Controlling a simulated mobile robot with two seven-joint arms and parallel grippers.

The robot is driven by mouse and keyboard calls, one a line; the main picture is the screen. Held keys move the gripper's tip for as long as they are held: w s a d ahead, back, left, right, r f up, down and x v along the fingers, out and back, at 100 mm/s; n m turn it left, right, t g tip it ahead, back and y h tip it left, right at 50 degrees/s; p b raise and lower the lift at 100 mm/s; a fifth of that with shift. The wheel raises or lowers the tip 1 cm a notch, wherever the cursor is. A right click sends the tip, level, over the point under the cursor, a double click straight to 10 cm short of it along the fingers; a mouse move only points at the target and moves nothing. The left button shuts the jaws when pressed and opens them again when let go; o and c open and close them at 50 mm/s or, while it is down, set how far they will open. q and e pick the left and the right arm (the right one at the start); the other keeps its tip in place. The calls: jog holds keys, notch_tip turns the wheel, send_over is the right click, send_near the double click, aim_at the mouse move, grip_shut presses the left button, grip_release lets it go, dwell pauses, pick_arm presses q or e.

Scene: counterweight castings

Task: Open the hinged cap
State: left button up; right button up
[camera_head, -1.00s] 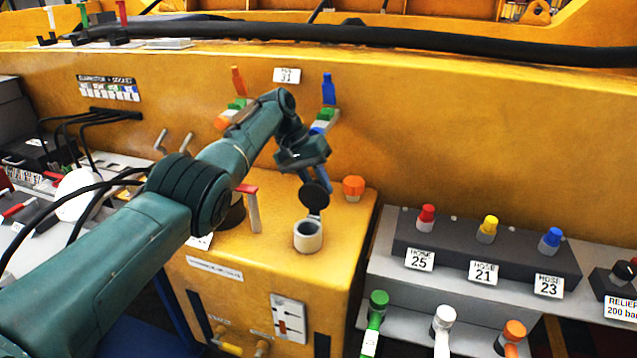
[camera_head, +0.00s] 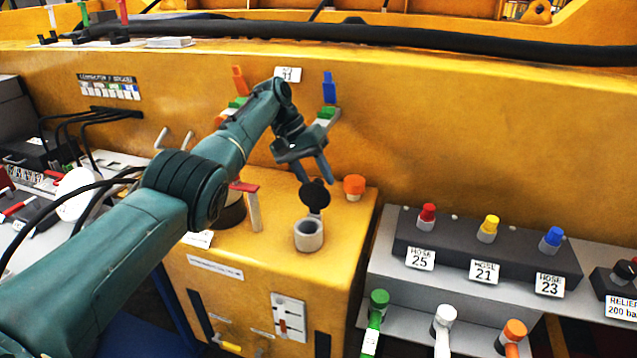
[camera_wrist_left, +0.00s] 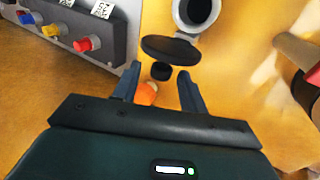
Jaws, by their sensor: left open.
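The hinged cap (camera_head: 315,195) is a black disc standing raised at the back of a pale round filler neck (camera_head: 309,236), whose mouth is uncovered. In the left wrist view the cap (camera_wrist_left: 172,49) appears beside the neck (camera_wrist_left: 196,12), with a small black knob (camera_wrist_left: 161,71) next to it. My left gripper (camera_head: 314,175) is open and empty just above and behind the cap, its fingers pointing down. In the wrist view the gripper (camera_wrist_left: 158,72) has the small black knob between its fingertips; contact cannot be told. My right gripper is not in view.
An orange knob (camera_head: 354,187) stands close to the right of the neck. A red-topped lever (camera_head: 252,208) stands to its left. The yellow wall rises behind. A hose block (camera_head: 480,255) with red, yellow and blue fittings lies to the right.

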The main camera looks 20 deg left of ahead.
pick_arm(q)
jog(key=p+v, duration=0.3)
jog(key=v, duration=0.8)
jog(key=shift+p, duration=0.35)
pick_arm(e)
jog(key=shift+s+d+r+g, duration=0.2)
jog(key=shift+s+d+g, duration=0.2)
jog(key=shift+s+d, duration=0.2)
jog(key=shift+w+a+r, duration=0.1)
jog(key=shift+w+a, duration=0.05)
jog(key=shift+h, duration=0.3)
